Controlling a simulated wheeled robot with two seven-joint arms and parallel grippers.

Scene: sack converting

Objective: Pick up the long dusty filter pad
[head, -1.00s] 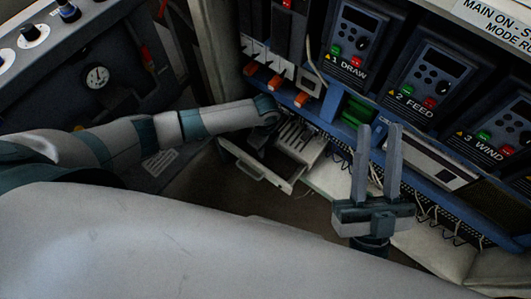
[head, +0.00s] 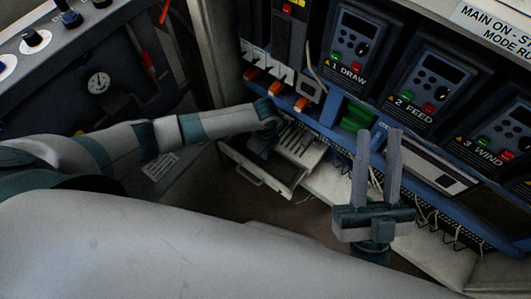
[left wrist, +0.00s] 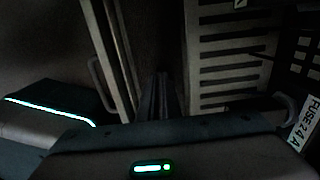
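No filter pad can be made out clearly in either view. My left gripper reaches down beside a pale slotted grille (head: 298,146) near an open, handled panel (head: 255,168); the head view hides its fingers behind my wrist. In the dark left wrist view, the fingers of my left gripper (left wrist: 160,80) look close together, between a pale frame edge with a handle (left wrist: 102,85) and the slotted grille (left wrist: 232,65). I see nothing clearly between them. My right gripper (head: 379,135) is open and empty, with its fingers up in front of the cabinet's lower blue rail.
Drive units labelled DRAW (head: 355,45), FEED (head: 430,85) and WIND (head: 500,140) line the cabinet. Loose wires hang under the blue rail. A panel with a gauge (head: 98,82) stands at left. A FUSE 24 A label (left wrist: 302,124) is right of my left gripper.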

